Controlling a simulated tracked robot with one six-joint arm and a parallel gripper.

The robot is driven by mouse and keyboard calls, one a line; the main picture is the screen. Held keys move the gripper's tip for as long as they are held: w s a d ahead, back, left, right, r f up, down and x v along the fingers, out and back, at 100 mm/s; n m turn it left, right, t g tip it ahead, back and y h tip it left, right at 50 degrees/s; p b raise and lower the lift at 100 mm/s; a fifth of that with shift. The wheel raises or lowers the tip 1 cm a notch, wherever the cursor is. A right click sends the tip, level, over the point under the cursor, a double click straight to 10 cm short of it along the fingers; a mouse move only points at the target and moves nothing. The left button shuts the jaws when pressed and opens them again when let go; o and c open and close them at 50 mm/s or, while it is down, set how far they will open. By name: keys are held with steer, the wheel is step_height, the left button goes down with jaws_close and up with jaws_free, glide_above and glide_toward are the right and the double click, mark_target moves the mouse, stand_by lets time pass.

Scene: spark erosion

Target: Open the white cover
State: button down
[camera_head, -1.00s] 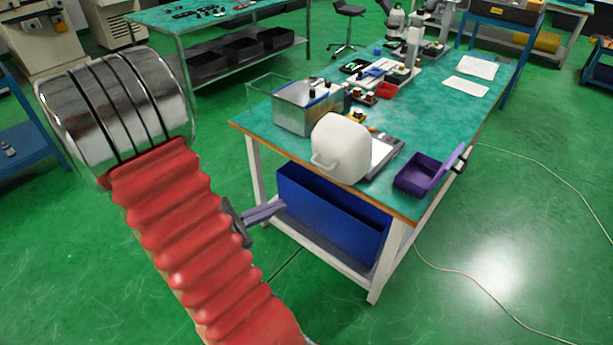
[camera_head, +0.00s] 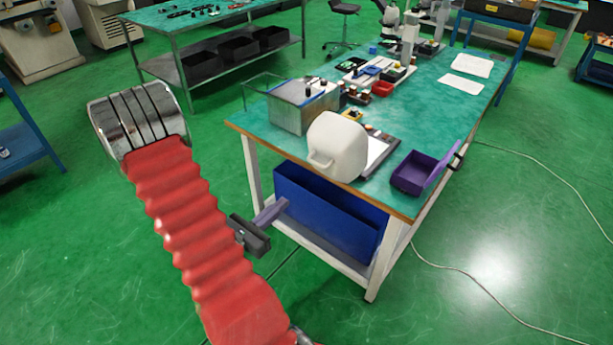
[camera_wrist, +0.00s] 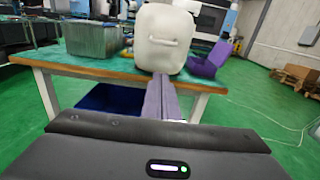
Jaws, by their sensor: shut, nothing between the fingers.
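The white cover (camera_head: 338,146) is a rounded box shape with a handle on its front face, at the near end of the green-topped table. It looks closed over a device whose grey base shows to its right. In the wrist view the cover (camera_wrist: 165,40) stands straight ahead, its handle a horizontal bar. My gripper (camera_head: 283,204) has purple fingers, shut and empty, in front of the table and below the tabletop in the head view. In the wrist view the fingers (camera_wrist: 162,90) point toward the cover's lower edge, apart from the handle.
A metal tank (camera_head: 300,106) stands left of the cover, and a purple open bin (camera_head: 412,172) stands right of it. A blue bin (camera_head: 330,212) sits on the shelf under the table. The table's front edge (camera_head: 300,158) lies between my gripper and the cover. A cable crosses the floor at right.

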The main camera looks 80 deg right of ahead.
steer(key=r+x, duration=0.2)
steer(key=x, duration=1)
steer(key=shift+d+r, duration=0.4)
steer(key=shift+d, duration=0.05)
